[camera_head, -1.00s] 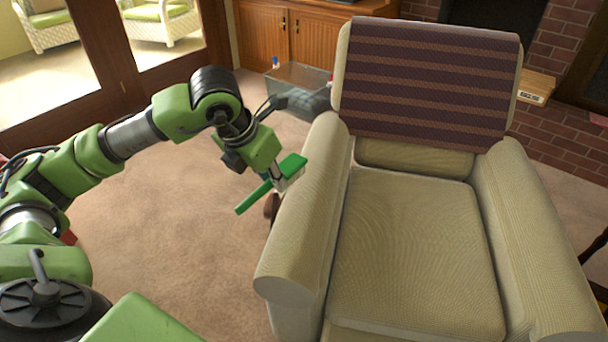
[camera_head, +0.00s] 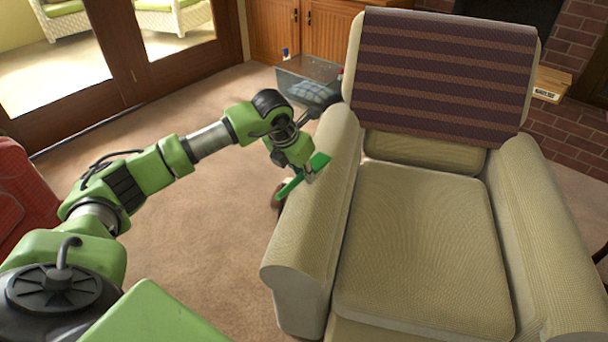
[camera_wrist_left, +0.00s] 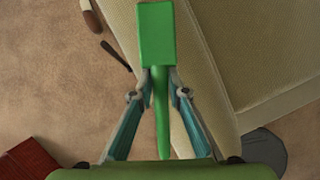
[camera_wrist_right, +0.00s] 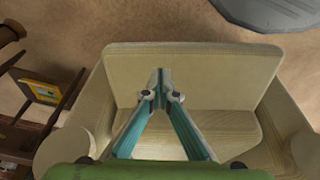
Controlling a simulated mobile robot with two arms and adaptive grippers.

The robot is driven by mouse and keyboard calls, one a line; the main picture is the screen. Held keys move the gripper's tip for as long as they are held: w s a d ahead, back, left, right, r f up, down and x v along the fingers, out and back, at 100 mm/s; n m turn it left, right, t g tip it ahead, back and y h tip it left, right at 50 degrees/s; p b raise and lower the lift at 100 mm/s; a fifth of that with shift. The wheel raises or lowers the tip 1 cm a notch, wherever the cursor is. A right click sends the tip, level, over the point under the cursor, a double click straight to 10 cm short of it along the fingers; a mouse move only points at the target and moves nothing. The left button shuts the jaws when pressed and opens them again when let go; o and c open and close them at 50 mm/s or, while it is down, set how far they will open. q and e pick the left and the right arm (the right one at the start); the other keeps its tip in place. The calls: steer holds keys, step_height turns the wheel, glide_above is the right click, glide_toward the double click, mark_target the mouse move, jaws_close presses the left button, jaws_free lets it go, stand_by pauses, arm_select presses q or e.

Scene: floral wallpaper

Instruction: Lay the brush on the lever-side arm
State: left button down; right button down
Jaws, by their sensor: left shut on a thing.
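A green brush (camera_head: 319,162) is in my left gripper (camera_head: 309,174), which is shut on its handle. The wide green end overlaps the top of the armchair's left arm (camera_head: 318,215); the handle points out over its outer edge. I cannot tell whether the brush touches the arm. In the left wrist view the brush (camera_wrist_left: 158,35) runs between my left fingertips (camera_wrist_left: 160,78). My right gripper (camera_wrist_right: 160,80) is shut and empty above the armchair.
The beige seat (camera_head: 425,255) is clear. A striped blanket (camera_head: 440,75) hangs over the backrest. A clear bin (camera_head: 307,78) stands on the carpet behind the left arm. A red piece (camera_head: 25,185) is at the far left.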

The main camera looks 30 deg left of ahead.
arm_select(q)
steer(key=shift+f, duration=0.1)
arm_select(e)
steer(key=shift+r, duration=0.25)
arm_select(q)
steer(key=shift+f, duration=0.1)
steer(key=c, duration=2)
jaws_free()
steer(key=shift+o, duration=0.2)
arm_select(e)
steer(key=shift+r, duration=0.3)
